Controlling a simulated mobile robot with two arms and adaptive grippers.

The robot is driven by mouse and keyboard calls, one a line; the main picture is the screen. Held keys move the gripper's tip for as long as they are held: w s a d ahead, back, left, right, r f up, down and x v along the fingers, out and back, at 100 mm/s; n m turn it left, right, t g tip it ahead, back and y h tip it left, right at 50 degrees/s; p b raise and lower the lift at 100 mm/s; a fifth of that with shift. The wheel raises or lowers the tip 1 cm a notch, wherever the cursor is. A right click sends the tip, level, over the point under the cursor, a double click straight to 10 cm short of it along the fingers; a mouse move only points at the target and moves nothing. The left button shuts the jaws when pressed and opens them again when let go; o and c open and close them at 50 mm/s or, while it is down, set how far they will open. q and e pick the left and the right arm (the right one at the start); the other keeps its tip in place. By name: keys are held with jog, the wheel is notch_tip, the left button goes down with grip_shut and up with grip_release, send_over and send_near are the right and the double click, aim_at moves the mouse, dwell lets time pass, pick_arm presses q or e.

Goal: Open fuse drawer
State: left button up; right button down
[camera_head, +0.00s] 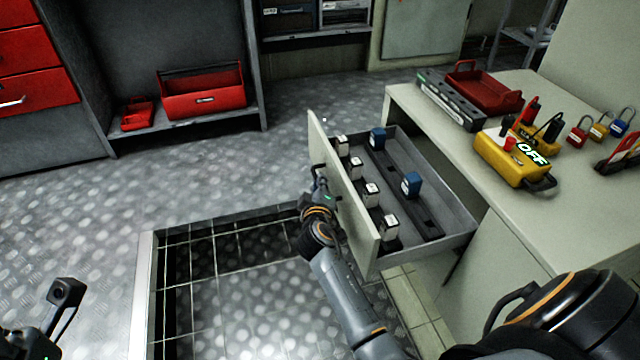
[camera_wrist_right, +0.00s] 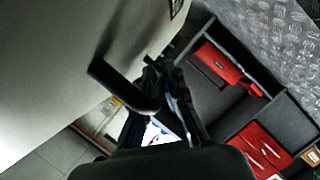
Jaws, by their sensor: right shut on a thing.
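The fuse drawer (camera_head: 450,221) is pulled out from the pale bench on the right in the head view. Its cream front panel (camera_head: 343,195) faces left. Inside, several white-topped fuses and two blue ones sit in rows. My right gripper (camera_head: 320,188) is at the outer side of the front panel, partly hidden by my arm. In the wrist view the right gripper (camera_wrist_right: 168,100) is shut on the dark drawer handle (camera_wrist_right: 122,85), which stands out from the pale panel (camera_wrist_right: 60,60). My left gripper (camera_head: 50,318) shows only in part at the lower left, away from the drawer.
The bench top (camera_head: 455,110) holds a red tray (camera_head: 485,92), a yellow OFF box (camera_head: 510,160) and several padlocks. A grid-lined floor recess (camera_head: 225,270) lies left of the drawer. A red toolbox (camera_head: 203,100) sits on a low shelf at the back left.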

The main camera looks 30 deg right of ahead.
jog(key=c, duration=1.4)
grip_release()
jog(key=v, duration=0.7)
jog(key=shift+s, duration=0.25)
jog(key=shift+a, duration=0.1)
